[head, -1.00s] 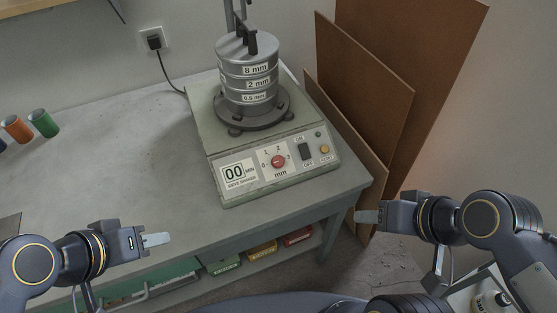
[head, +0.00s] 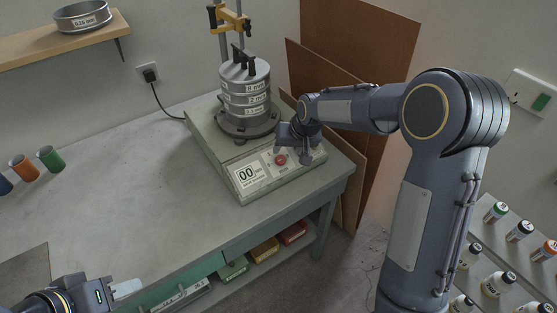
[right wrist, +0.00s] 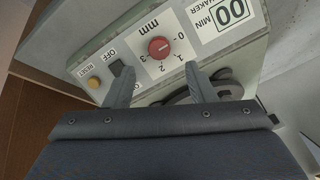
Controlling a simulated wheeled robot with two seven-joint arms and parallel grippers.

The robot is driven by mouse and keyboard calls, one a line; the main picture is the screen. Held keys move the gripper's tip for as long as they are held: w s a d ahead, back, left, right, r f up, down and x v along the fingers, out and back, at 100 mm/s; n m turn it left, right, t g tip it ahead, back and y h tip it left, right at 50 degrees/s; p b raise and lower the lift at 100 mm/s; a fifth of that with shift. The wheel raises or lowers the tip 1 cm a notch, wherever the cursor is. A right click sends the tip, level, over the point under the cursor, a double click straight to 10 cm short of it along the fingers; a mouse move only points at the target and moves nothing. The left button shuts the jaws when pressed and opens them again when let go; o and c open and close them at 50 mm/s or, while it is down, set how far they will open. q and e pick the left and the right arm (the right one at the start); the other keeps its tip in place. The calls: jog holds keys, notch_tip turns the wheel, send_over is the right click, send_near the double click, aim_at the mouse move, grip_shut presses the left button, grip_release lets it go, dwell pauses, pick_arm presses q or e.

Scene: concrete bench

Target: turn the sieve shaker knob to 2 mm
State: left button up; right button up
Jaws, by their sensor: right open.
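The sieve shaker (head: 205,143) stands on the bench with its stack of sieves (head: 246,98) on top. Its red knob (head: 281,159) is on the front panel, and it also shows in the right wrist view (right wrist: 158,47). The printed scale around it runs 0 to 3 with "mm" beside it. I cannot tell surely where the knob points. My right gripper (head: 293,154) is at the panel, and in the wrist view its open, empty fingers (right wrist: 172,82) are spread short of the knob, apart from it. My left gripper (head: 127,288) is low at the left, away from the shaker; its jaw opening is unclear.
The switch (right wrist: 122,70) and the yellow reset button (right wrist: 93,82) sit close to one finger. The display (head: 247,174) is left of the knob. Brown boards (head: 340,100) lean behind the bench.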

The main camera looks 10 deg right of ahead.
aim_at(282, 159)
jog(key=p+x, duration=0.1)
jog(key=x, duration=0.6)
jog(key=c, duration=1)
jog(key=shift+o, duration=0.2)
